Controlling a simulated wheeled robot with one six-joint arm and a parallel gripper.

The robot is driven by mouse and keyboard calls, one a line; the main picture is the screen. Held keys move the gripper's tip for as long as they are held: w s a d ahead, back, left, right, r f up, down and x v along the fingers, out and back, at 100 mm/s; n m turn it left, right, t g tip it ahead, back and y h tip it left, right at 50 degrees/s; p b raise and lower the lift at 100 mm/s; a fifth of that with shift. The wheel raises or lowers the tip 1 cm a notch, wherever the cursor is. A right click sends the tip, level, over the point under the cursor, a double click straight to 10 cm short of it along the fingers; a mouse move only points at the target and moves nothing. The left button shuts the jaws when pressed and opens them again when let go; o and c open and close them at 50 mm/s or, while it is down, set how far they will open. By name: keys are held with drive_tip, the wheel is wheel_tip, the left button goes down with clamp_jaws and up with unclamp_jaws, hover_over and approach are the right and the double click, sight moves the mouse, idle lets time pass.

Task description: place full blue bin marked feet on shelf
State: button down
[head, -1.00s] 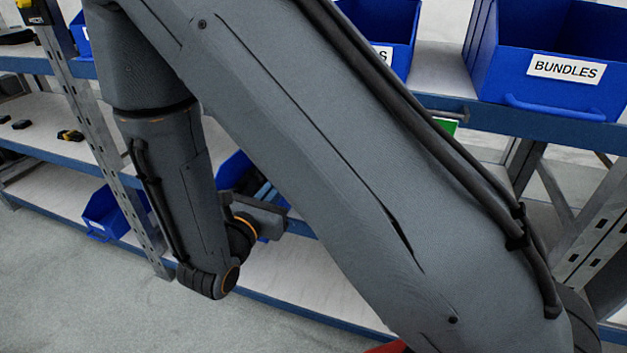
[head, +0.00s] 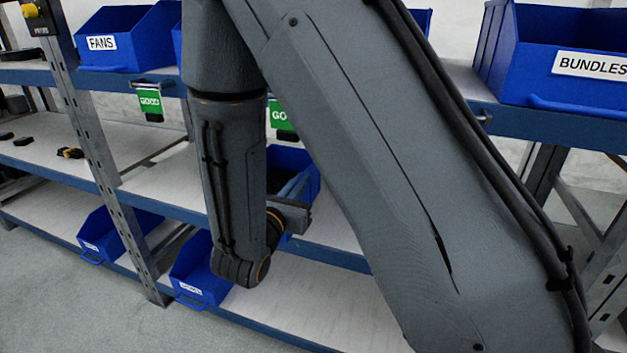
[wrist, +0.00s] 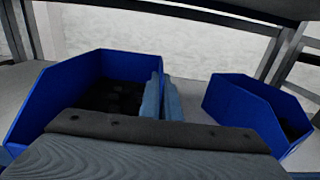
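A blue bin (head: 304,164) with dark contents is at the middle shelf level, partly behind my arm. It also shows in the wrist view (wrist: 75,75), on the left, its inside holding dark pieces. My gripper (head: 293,186) is at this bin. In the wrist view my two fingers (wrist: 166,98) stand close together, one on each side of the bin's right wall, and look shut on it. No label on this bin can be read. I cannot tell whether it rests on the shelf or hangs free of it.
Another blue bin (wrist: 245,105) stands right of the held one, with a gap between. A FANS bin (head: 120,42) and a BUNDLES bin (head: 560,65) are on the upper shelf. Two bins (head: 105,235) (head: 203,275) stand low. A rack post (head: 100,165) and green GOOD signs (head: 149,100) are near.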

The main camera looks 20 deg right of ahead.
hover_over(313, 200)
drive_tip(key=shift+w+d+f+b, duration=0.1)
drive_tip(key=shift+f+b, duration=0.1)
drive_tip(key=shift+f, duration=0.35)
drive_tip(key=shift+w+a+f+b, duration=0.1)
drive_tip(key=shift+f+b, duration=0.15)
drive_tip(key=shift+f, duration=0.35)
drive_tip(key=shift+w+d+f+b, duration=0.1)
drive_tip(key=shift+f+b, duration=0.1)
drive_tip(key=shift+f, duration=0.5)
drive_tip(key=c, duration=2)
unclamp_jaws()
